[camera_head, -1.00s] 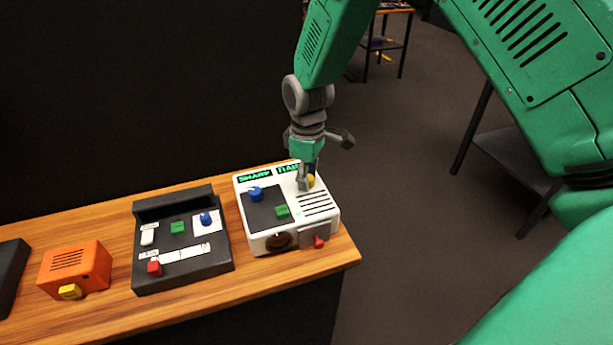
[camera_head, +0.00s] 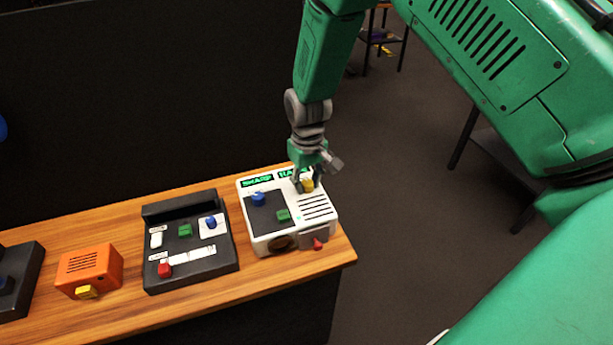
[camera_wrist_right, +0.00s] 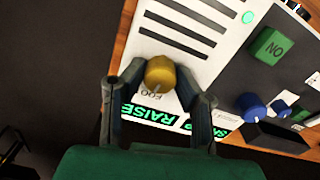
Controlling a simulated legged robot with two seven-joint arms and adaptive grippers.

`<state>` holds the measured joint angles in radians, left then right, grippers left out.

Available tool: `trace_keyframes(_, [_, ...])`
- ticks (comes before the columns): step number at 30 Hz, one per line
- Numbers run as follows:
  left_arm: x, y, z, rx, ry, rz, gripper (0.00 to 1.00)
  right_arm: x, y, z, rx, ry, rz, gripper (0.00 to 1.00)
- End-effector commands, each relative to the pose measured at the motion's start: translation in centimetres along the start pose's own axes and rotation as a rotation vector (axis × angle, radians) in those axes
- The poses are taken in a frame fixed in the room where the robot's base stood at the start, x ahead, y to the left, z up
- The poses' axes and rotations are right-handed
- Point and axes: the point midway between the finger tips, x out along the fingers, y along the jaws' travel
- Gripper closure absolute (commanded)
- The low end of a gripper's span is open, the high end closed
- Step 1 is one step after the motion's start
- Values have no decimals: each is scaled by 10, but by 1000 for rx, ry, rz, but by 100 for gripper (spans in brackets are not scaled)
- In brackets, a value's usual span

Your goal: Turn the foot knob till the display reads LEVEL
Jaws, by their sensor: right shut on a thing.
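The yellow foot knob (camera_wrist_right: 160,74) stands on the white panel box (camera_head: 287,239), and its partly covered label starts "FOO". In the head view the knob (camera_head: 308,186) sits near the box's back right. My right gripper (camera_wrist_right: 160,88) is shut on the foot knob, with a finger on each side of it. The green-lit display beside the knob (camera_wrist_right: 152,116) reads RAISE in the wrist view; in the head view my gripper partly covers it. A second display (camera_head: 257,181) to its left reads SHARP. My left gripper is not in view.
The white box also carries a blue knob (camera_head: 258,199), a green button (camera_head: 283,215) and a red control (camera_head: 318,244) at its front. A black console (camera_head: 190,278) and an orange box (camera_head: 91,268) stand to the left on the wooden table (camera_head: 268,274).

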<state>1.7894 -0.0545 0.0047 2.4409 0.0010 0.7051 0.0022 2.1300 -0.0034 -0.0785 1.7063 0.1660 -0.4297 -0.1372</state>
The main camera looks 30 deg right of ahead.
Motion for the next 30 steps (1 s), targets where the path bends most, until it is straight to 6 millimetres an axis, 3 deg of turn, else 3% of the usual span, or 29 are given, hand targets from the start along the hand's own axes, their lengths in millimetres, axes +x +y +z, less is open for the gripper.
trace_keyframes(12, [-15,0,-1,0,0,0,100,-3,1,-4,247,10,0,100])
trace_keyframes(30, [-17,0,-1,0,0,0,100,-3,1,-5,307,14,0,100])
